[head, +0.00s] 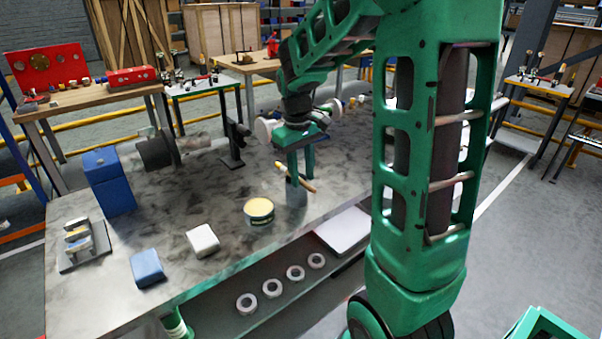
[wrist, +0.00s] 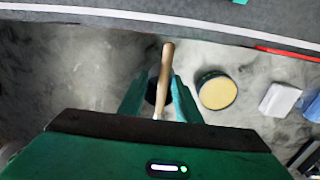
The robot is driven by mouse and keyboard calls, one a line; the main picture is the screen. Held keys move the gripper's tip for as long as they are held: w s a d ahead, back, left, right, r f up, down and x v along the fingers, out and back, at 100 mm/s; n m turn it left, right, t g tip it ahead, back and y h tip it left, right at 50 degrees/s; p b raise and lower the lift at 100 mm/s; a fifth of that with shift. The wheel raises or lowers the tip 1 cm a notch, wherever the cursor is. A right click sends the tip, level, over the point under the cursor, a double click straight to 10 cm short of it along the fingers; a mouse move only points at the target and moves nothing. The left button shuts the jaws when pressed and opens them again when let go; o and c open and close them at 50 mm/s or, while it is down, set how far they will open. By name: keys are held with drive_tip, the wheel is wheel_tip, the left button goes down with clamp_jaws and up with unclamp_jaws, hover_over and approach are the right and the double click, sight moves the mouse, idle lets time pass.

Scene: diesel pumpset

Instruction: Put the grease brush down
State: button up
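The grease brush (head: 307,186) has a tan wooden handle and lies tilted at my fingertips, just over a small grey cup (head: 297,196) near the bench's front edge. My gripper (head: 301,173) points down, its two fingers apart with a visible gap. In the wrist view the brush handle (wrist: 167,58) runs between the fingers (wrist: 159,84), nearer the right one, with dark space beside the left one. I cannot tell whether the brush touches a finger or rests on the cup. Its bristle end is not clear.
A round tin with a yellow top (head: 259,211) stands left of the cup on the bench (head: 190,285). A white block (head: 202,240), a blue block (head: 147,268) and a blue box (head: 108,182) are farther left. Rings (head: 272,287) lie on the lower shelf.

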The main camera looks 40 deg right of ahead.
wheel_tip(320, 180, up, 12)
drive_tip(key=a, duration=0.1)
drive_tip(key=shift+r, duration=0.25)
idle(0.4)
